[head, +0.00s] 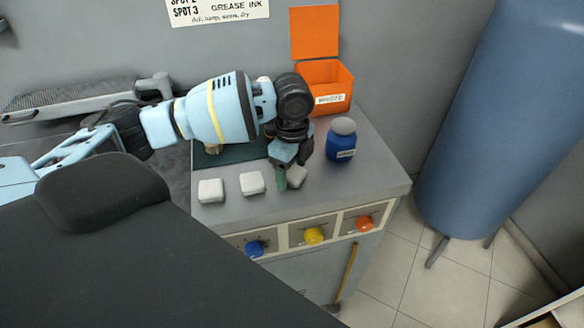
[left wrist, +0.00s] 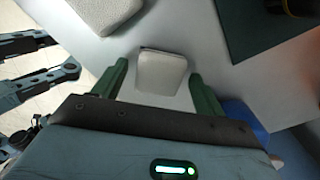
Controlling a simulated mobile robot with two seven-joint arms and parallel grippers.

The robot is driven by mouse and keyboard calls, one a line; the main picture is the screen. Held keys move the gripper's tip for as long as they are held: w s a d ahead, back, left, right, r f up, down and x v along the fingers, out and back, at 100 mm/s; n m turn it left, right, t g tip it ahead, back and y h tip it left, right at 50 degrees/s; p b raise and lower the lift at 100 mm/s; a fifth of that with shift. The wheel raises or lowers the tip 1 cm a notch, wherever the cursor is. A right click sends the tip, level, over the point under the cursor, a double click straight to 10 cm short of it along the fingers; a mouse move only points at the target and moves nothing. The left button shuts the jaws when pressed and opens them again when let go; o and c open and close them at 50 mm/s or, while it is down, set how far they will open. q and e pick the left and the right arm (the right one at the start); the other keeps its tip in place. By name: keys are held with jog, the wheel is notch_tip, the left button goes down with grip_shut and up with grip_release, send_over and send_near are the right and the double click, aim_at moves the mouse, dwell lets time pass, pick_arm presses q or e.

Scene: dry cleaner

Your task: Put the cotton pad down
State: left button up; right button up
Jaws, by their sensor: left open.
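Three white, rounded-square cotton pads sit in a row on the grey counter: the left pad (head: 210,190), the middle pad (head: 252,183) and the right pad (head: 297,177). My left gripper (head: 289,177) points down at the right pad and partly hides it in the head view. In the left wrist view this pad (left wrist: 162,73) lies between the two green fingertips of my left gripper (left wrist: 160,85), with a gap on each side. The gripper is open. Another pad (left wrist: 103,12) shows at the top edge. My right gripper is not recognizable in either view.
A blue bottle with a grey cap (head: 342,141) stands just right of the left gripper. An open orange box (head: 322,82) is behind it. A dark green mat (head: 238,154) lies behind the pads. Blue, yellow and orange knobs line the counter's front (head: 290,236). A big blue tank (head: 495,120) stands right.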

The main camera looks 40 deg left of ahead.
aim_at(292, 172)
pick_arm(q)
notch_tip(292, 172, up, 12)
jog(key=p, duration=0.1)
pick_arm(e)
jog(key=shift+w+a+r, duration=0.1)
jog(key=shift+w+r, duration=0.4)
jog(key=shift+r, duration=0.15)
jog(key=shift+s, duration=0.1)
